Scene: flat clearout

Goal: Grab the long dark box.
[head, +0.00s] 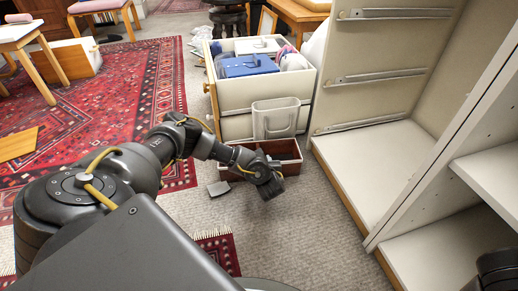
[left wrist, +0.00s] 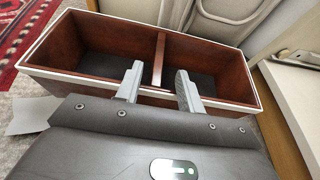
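The long dark box (head: 287,150) is an open reddish-brown box with a pale rim, lying on the carpet in front of a white drawer unit. In the left wrist view the box (left wrist: 60,60) shows a divider across its middle and looks empty. My left gripper (head: 274,188) is at the near side of the box. In the left wrist view its two fingers (left wrist: 158,80) are apart, at the near long wall close to the divider. I cannot tell whether they touch the wall.
A white drawer (head: 236,93) with a blue case (head: 246,66) and other items stands just behind the box. A clear bin (head: 275,118) is at its front. An open white cabinet (head: 375,160) is to the right.

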